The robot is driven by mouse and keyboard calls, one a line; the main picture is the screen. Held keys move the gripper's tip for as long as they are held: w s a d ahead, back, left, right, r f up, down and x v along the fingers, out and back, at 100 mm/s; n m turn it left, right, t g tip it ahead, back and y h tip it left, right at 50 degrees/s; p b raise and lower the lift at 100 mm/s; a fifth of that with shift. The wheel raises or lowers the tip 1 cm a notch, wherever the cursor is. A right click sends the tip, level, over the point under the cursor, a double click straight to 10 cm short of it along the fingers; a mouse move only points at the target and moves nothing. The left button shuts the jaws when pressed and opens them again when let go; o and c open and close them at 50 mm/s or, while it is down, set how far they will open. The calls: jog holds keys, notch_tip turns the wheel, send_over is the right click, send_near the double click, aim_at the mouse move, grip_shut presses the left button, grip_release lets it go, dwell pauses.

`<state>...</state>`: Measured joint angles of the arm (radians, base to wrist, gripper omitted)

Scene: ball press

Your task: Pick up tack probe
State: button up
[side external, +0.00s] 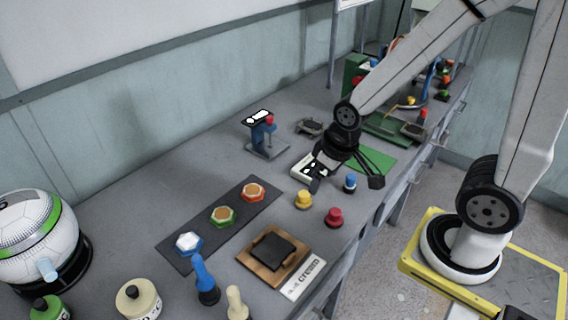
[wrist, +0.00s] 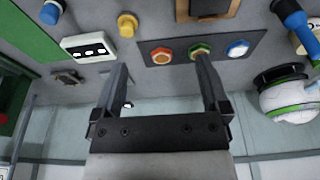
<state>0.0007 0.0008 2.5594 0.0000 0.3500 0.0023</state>
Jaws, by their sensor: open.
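No label marks the tack probe, so I cannot tell which tool it is. Candidates are a blue-handled tool (side external: 205,280) with a dark base and a cream-handled tool (side external: 237,304), upright at the near edge. Small capped pegs also stand on the bench: yellow (side external: 303,200), red (side external: 334,217) and blue (side external: 350,183). The blue-handled tool shows at the upper right of the wrist view (wrist: 290,14), the yellow peg at the top (wrist: 127,25). My gripper (side external: 346,186) is open above the bench near the blue peg, with nothing between its fingers (wrist: 161,62).
A white block with dark holes (side external: 308,167) lies beside my gripper. A dark mat (side external: 205,238) holds three hexagonal pads. A wooden tray (side external: 250,262) with a black pad lies in front. A blue press (side external: 264,140) stands behind; a white ball (side external: 35,235) is at left.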

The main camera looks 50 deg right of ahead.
jog(key=m, duration=0.1)
jog(key=m+g, duration=0.3)
jog(key=m, duration=1.7)
send_over(352, 176)
notch_tip(352, 176, down, 12)
jog(key=shift+w+f, duration=0.1)
jog(key=shift+f, duration=0.1)
jog(key=shift+f, duration=1.3)
jog(key=shift+f, duration=2.6)
